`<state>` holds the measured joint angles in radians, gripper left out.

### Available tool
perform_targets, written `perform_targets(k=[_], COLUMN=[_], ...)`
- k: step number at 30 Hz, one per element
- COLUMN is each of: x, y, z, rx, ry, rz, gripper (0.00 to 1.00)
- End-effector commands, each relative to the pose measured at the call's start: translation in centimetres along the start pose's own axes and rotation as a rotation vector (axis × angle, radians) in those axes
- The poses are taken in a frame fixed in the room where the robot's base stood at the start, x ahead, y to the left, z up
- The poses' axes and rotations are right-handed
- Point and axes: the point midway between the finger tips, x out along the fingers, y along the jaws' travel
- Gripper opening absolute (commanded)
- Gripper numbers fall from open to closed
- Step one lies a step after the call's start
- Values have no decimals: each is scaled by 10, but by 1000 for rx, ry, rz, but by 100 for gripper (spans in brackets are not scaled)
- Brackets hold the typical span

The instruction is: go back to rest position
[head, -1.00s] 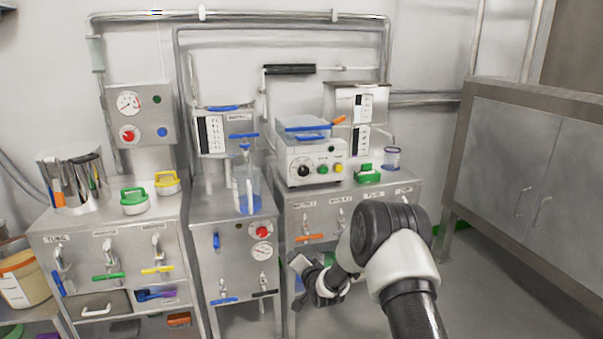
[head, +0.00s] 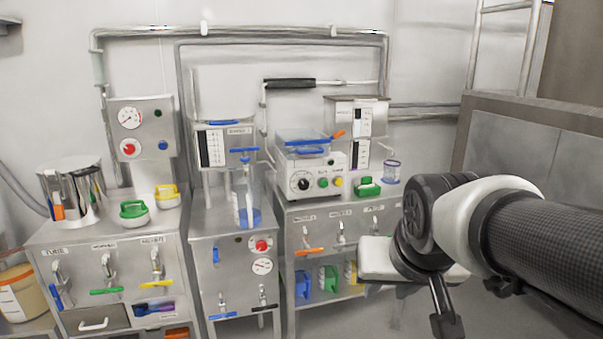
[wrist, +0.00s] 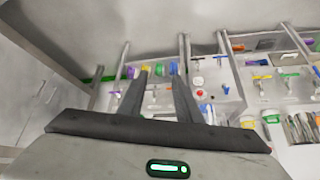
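My gripper (wrist: 160,72) shows in the wrist view with its two dark fingers apart and nothing between them. In the head view my arm reaches in from the right edge. The wrist is bent and one dark finger points down near the bottom, right of the right bench (head: 298,225). The gripper touches nothing that I can see.
Steel benches stand along the wall, with a clear blue-based vessel (head: 247,203), a white control box (head: 313,180) and green and yellow lids. A shelf holds blue, green (head: 328,279) and yellow items. A steel cabinet (head: 500,150) stands right. Grey floor is open below it.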

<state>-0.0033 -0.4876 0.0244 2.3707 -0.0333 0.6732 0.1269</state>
Motion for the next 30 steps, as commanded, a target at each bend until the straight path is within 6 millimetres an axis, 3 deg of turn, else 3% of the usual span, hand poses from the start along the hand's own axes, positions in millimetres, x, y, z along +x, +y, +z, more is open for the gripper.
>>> perform_targets(k=[3, 9, 20, 30], x=[-21, -44, -119, -230], y=[6, 11, 9, 5], z=[34, 88, 36, -38], rx=[-27, -74, -75, -75], ry=[-32, -91, -96, -96], rz=[-1, -13, -13, -13], gripper=[31, 31, 31, 31])
